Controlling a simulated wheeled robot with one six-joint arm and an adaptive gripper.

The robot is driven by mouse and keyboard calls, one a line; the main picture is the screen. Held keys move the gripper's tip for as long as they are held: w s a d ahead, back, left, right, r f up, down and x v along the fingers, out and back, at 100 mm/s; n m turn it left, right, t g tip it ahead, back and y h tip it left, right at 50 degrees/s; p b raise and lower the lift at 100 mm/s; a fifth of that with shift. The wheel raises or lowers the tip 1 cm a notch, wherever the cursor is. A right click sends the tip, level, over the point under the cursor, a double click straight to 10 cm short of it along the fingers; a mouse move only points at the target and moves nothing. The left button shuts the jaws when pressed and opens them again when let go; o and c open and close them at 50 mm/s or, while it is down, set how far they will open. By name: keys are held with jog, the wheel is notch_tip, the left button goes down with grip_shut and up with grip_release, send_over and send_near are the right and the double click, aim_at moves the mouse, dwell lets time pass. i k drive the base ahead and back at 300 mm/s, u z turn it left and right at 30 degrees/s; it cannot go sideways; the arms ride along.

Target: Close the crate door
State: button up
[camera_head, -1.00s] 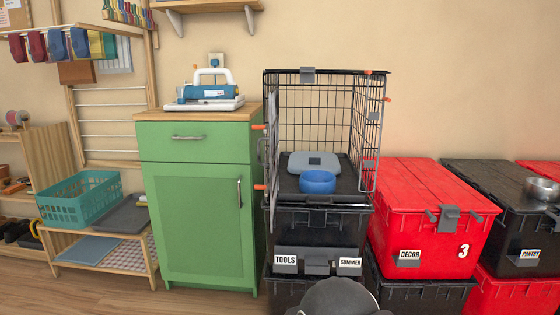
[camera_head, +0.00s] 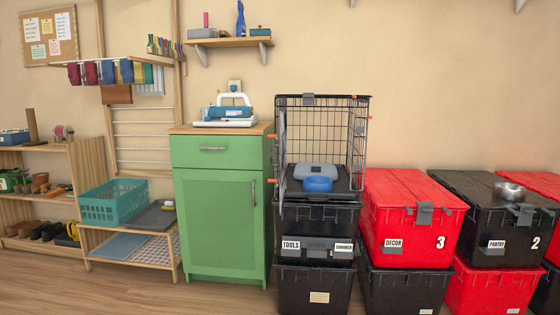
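The black wire crate (camera_head: 327,128) stands on top of a stack of black totes, right of the green cabinet. Its front is open toward me. The crate door (camera_head: 281,165) seems to be the narrow wire panel at the left front edge, seen almost edge-on and swung open. Orange pieces show along the crate's left and right edges. Inside the crate, a blue bowl (camera_head: 318,184) sits in front of a grey flat item (camera_head: 316,170) on the crate floor. My gripper is not in view.
The green cabinet (camera_head: 217,215) stands close to the door side, with a blue and white appliance (camera_head: 230,113) on top. Black totes (camera_head: 315,290) are under the crate. Red (camera_head: 411,199) and black totes stand to the right. Wooden floor (camera_head: 140,292) is clear at front left.

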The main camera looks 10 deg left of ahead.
aim_at(278, 157)
jog(key=u, duration=0.65)
jog(key=i, duration=0.55)
jog(key=u, duration=0.75)
jog(key=i, duration=0.75)
jog(key=z, duration=0.7)
jog(key=i, duration=0.55)
jog(key=u, duration=0.3)
jog(key=k, duration=0.9)
jog(key=z, duration=0.9)
jog(key=i, duration=0.5)
jog(key=z, duration=0.05)
